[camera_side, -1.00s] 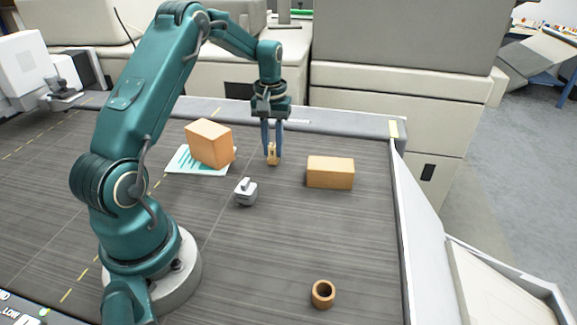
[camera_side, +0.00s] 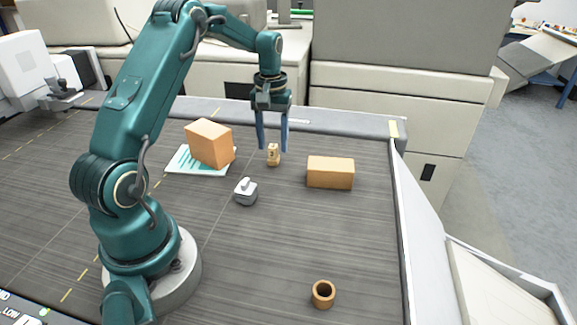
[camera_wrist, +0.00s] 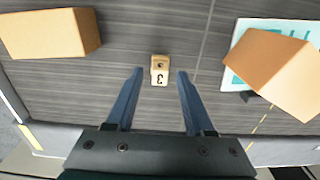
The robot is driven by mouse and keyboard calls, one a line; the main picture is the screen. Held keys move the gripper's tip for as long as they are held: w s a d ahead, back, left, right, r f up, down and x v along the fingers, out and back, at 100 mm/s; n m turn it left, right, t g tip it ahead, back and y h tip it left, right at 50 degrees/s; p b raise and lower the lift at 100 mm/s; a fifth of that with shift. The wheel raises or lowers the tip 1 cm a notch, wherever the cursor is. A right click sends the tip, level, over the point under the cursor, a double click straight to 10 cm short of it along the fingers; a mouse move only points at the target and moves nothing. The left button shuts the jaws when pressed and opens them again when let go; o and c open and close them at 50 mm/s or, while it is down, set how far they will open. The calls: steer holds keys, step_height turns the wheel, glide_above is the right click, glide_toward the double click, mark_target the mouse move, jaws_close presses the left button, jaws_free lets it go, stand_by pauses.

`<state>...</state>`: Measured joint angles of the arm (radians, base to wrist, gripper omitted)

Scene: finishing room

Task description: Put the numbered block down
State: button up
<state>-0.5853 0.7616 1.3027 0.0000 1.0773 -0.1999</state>
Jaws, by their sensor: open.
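The numbered block (camera_side: 273,155) is a small tan wooden piece standing on the grey wood-grained table. In the wrist view the block (camera_wrist: 160,71) shows a dark 3 on its face and a small dark spot near its far end. My gripper (camera_side: 272,148) has its two blue fingers spread apart and empty, just above the block. In the wrist view the gripper (camera_wrist: 160,72) has a clear gap on both sides of the block, and neither finger touches it.
An orange box (camera_side: 208,144) sits on a white and teal sheet (camera_side: 183,166) left of the block. Another orange box (camera_side: 330,173) lies to the right. A grey weight-like object (camera_side: 245,192) and a brown ring (camera_side: 323,294) stand nearer. Open table lies between them.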

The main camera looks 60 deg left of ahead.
mark_target(273, 146)
step_height(273, 146, up, 10)
steer(key=s+d+r+m+t, duration=0.1)
steer(key=s+d+r+m, duration=0.1)
steer(key=d+r, duration=0.3)
steer(key=s+d+f+m+t, duration=0.3)
steer(key=s+d+m, duration=0.4)
steer(key=s+d, duration=0.7)
steer(key=shift+d+t, duration=0.65)
steer(key=shift+t, duration=0.15)
